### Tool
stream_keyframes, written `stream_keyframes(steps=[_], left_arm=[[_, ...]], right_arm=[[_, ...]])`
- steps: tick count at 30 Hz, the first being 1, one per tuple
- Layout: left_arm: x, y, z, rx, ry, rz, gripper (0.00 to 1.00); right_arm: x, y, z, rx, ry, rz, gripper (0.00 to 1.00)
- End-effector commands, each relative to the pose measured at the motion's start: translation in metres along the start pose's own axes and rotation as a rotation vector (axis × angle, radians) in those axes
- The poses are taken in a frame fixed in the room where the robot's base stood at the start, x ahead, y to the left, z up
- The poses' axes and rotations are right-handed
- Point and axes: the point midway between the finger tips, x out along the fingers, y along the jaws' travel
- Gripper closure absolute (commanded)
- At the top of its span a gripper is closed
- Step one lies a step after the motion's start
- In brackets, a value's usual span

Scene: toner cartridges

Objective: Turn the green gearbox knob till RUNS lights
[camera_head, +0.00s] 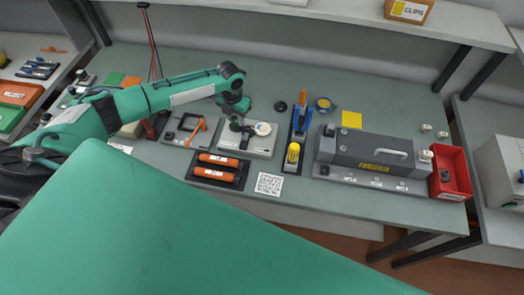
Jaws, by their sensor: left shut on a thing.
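A pale grey unit (258,149), which looks like the gearbox, lies on the bench in the middle of the head view, with a round white dial (263,129) at its right. My left arm reaches in from the left, and its gripper (236,124) points down at the unit's upper left part. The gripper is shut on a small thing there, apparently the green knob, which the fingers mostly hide. The knob's angle cannot be made out. A RUNS light cannot be read at this size. My right gripper is not in view.
Left of the unit is a grey frame with an orange tool (195,132). In front lie orange cartridges (213,173) in a black tray. To the right are a blue-and-yellow tool (293,153), a large grey machine (365,153) and a red bin (463,180). A large green surface fills the foreground.

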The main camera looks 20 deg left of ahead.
Motion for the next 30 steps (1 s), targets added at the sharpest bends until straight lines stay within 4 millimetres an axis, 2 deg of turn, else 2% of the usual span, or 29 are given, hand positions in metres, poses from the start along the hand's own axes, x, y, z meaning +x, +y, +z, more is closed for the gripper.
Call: stream_keyframes(steps=[6,30], left_arm=[[0.001,0.000,0.001,0.258,-0.002,0.001,0.82],[-0.001,0.000,0.002,0.360,-0.005,0.001,0.82]], right_arm=[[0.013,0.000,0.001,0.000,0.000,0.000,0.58],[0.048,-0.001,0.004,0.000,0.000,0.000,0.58]])
